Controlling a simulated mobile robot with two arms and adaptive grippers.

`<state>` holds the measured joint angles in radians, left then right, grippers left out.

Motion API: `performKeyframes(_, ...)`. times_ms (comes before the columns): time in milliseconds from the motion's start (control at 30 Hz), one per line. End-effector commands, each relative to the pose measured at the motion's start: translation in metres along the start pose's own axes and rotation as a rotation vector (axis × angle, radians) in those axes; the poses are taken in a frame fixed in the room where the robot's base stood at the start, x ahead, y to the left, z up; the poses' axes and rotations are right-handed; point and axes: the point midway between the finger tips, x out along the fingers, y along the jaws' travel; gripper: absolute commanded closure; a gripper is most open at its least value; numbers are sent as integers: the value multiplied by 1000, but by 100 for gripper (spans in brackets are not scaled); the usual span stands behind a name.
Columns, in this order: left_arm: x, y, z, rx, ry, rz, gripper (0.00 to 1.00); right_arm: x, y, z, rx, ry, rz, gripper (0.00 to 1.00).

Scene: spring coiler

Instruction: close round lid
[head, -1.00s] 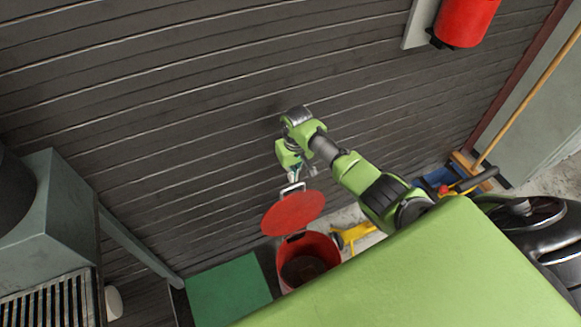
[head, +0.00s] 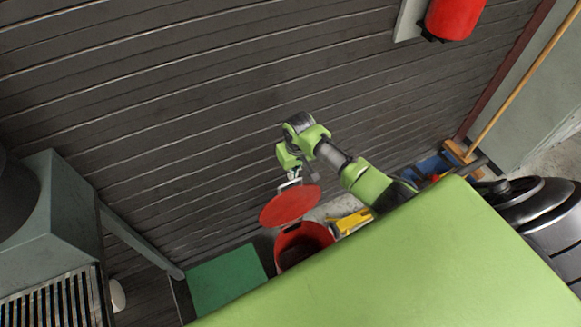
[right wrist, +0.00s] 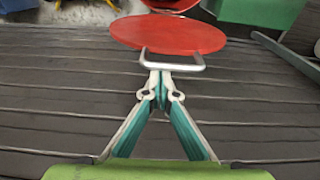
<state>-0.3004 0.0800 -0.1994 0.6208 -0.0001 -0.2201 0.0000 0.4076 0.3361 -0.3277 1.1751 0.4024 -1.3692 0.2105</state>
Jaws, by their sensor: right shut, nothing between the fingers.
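The round red lid (head: 290,206) stands open above the red bin (head: 303,243), tilted up from its rim, in the head view. The bin's dark inside shows below it. The lid also shows in the right wrist view (right wrist: 168,34), with its metal handle (right wrist: 172,62) toward me. My right gripper (head: 296,179) is at the lid's handle edge, on the wall side. In the right wrist view its fingertips (right wrist: 160,76) are together right at the handle, with nothing between them; whether they touch it I cannot tell. My left gripper is not in view.
A dark slatted wall (head: 190,110) stands behind the lid and my right arm. A green box (head: 226,280) is left of the bin. A yellow object (head: 349,221) is to its right. A grey machine (head: 50,215) stands at the left, and a broom (head: 510,85) leans at the right.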

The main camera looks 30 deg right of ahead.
Motion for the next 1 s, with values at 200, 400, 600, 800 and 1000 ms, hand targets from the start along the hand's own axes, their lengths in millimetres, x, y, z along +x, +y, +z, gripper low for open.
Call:
performKeyframes(200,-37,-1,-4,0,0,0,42,-11,0,34,-1,87,0,100)
performKeyframes(400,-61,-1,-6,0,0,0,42,-11,0,68,0,189,0,100)
performKeyframes(600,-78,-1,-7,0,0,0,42,-7,-1,104,-1,300,0,100)
performKeyframes(800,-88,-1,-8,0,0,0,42,2,-1,142,1,349,1,100)
performKeyframes(1000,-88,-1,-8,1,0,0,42,24,-1,196,3,347,0,100)
